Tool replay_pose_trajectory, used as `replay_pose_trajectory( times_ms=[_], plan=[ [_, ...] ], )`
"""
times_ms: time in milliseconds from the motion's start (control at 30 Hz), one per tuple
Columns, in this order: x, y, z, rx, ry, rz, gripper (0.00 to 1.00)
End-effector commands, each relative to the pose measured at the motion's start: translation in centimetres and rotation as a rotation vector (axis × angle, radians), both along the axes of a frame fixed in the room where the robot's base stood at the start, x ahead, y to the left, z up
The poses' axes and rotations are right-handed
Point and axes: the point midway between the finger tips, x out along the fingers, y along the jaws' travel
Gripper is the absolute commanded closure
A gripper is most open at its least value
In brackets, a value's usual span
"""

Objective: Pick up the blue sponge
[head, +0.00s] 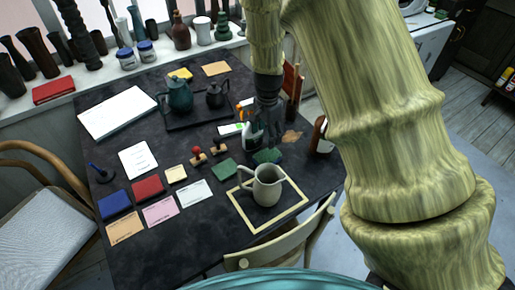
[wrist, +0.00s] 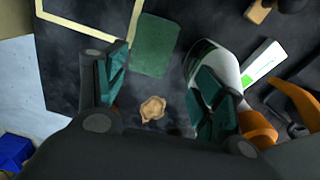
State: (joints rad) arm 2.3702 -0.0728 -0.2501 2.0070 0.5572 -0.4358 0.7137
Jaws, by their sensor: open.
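A flat blue block (head: 114,204) lies at the left front of the table in the head view; I cannot tell whether it is the sponge. A flat dark teal-green pad (head: 267,156) lies behind the pitcher, and in the wrist view the pad (wrist: 155,45) lies apart from the fingers. My gripper (head: 266,133) points down over the table's right part. In the wrist view my gripper (wrist: 165,85) is open, with nothing held between its fingers. A small blue object (wrist: 14,151) shows at the wrist view's lower left, partly cut off.
A white rounded object (wrist: 218,62) is close to one finger. A red block (head: 148,188), another green pad (head: 223,169), cards, stamps and a dark teapot (head: 178,96) crowd the table.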

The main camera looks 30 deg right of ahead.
Motion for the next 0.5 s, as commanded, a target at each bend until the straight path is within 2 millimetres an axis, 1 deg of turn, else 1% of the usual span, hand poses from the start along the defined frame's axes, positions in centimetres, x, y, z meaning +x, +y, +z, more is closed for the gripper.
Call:
replay_pose_trajectory(
  times_ms=[100,167,267,367,500],
  plan=[
    [-1.2,-0.2,-0.1,0.003,-0.009,-0.006,0.31],
    [-1.6,-0.2,-0.4,0.002,-0.014,-0.007,0.31],
    [-2.2,-0.3,-1.4,0.003,-0.019,-0.008,0.31],
    [-2.2,-0.3,-2.6,0.003,-0.019,-0.008,0.31],
    [-1.2,-0.3,-4.5,0.002,-0.01,-0.007,0.31]
  ],
)
